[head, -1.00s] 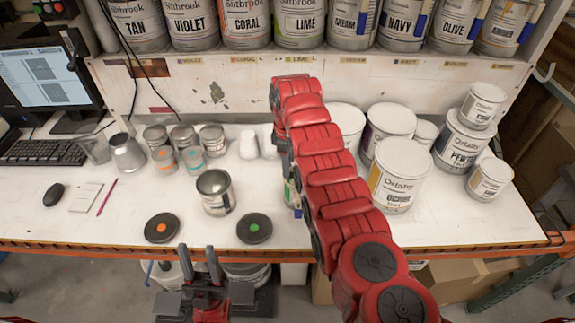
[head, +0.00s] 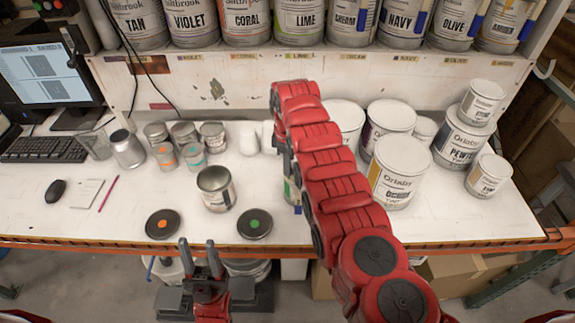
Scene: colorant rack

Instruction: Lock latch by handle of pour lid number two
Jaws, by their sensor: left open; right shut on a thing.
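My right arm rises from the lower right and bends downward over the middle of the bench. My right gripper (head: 286,158) is mostly hidden behind the red arm links. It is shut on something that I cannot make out. Just below it, a narrow strip of a can (head: 291,192) shows beside the arm, with its top hidden. I cannot make out the pour lid number two, its handle or its latch. My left gripper (head: 198,243) is open and empty in front of the bench edge, fingers pointing up, below the black disc with an orange dot (head: 162,224).
An open metal can (head: 216,187) and a black disc with a green dot (head: 254,223) stand left of my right arm. Several small tins (head: 184,134) are behind. White Ortalby cans (head: 400,174) crowd the right. Labelled colour cans (head: 248,22) line the shelf above.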

